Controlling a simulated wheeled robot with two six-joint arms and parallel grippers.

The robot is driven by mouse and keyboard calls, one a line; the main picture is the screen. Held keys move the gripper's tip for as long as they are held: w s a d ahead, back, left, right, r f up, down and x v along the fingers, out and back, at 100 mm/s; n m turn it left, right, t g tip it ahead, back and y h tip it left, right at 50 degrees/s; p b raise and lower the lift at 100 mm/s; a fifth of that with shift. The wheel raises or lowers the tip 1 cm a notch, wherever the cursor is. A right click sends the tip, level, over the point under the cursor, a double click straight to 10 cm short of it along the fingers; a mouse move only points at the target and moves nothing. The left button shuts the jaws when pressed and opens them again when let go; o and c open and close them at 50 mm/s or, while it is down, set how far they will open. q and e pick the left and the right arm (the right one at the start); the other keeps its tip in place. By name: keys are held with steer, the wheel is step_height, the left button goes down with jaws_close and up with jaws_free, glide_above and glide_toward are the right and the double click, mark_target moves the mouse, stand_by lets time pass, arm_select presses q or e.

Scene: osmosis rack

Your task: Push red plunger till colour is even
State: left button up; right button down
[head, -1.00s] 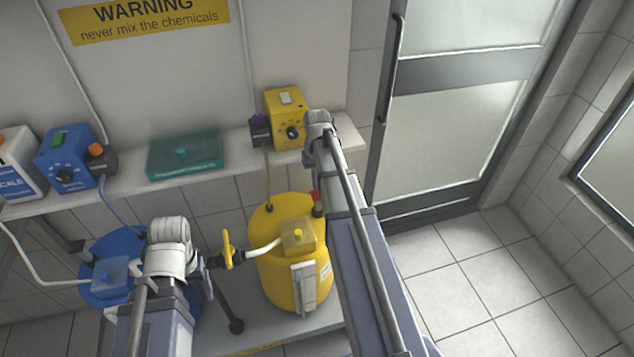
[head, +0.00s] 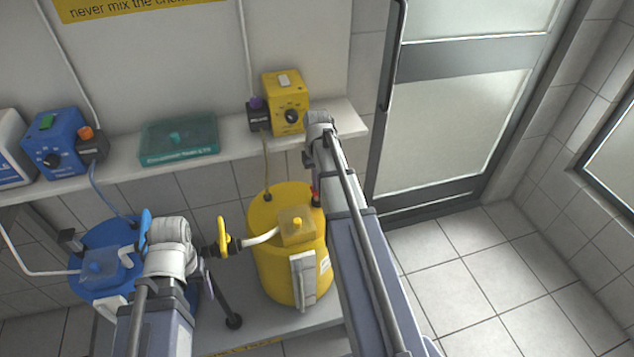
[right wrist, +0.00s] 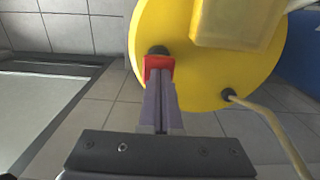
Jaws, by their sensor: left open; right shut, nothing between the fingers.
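The red plunger (right wrist: 158,65) sits on a dark fitting on top of the yellow tank, near its rim. It shows in the head view as a small red spot (head: 314,192) beside my right arm. My right gripper (right wrist: 161,76) is shut with nothing held. Its fingertips are over or against the plunger's near side; I cannot tell whether they touch. The yellow tank (head: 279,270) stands on the lower shelf. My left gripper (head: 207,283) is open, mostly hidden behind its wrist, between the blue and yellow tanks. I cannot see a colour mix.
A blue tank (head: 82,283) stands left of the yellow one. A yellow valve handle (head: 223,236) and a blue one (head: 145,227) are near my left wrist. The upper shelf (head: 235,146) bears a yellow pump (head: 284,88), a blue pump (head: 48,141) and a teal box (head: 180,139). Floor is clear at right.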

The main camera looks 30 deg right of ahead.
steer(key=shift+f+b, duration=0.3)
steer(key=shift+f, duration=0.55)
arm_select(q)
steer(key=shift+s+f, duration=0.1)
steer(key=shift+f, duration=0.65)
arm_select(e)
steer(key=shift+s+a+r, duration=0.1)
steer(key=shift+s+r, duration=0.05)
steer(key=shift+r+p, duration=0.4)
steer(key=shift+p, duration=0.2)
arm_select(q)
step_height(320, 180, up, 14)
steer(key=p, duration=1.3)
steer(key=shift+d+r, duration=0.15)
steer(key=shift+d, duration=0.15)
arm_select(e)
step_height(320, 180, up, 13)
steer(key=shift+r, duration=0.2)
arm_select(q)
step_height(320, 180, up, 5)
steer(key=p, duration=0.5)
arm_select(e)
steer(key=r, duration=0.4)
steer(key=shift+d+r, duration=0.35)
steer(key=shift+r, duration=0.05)
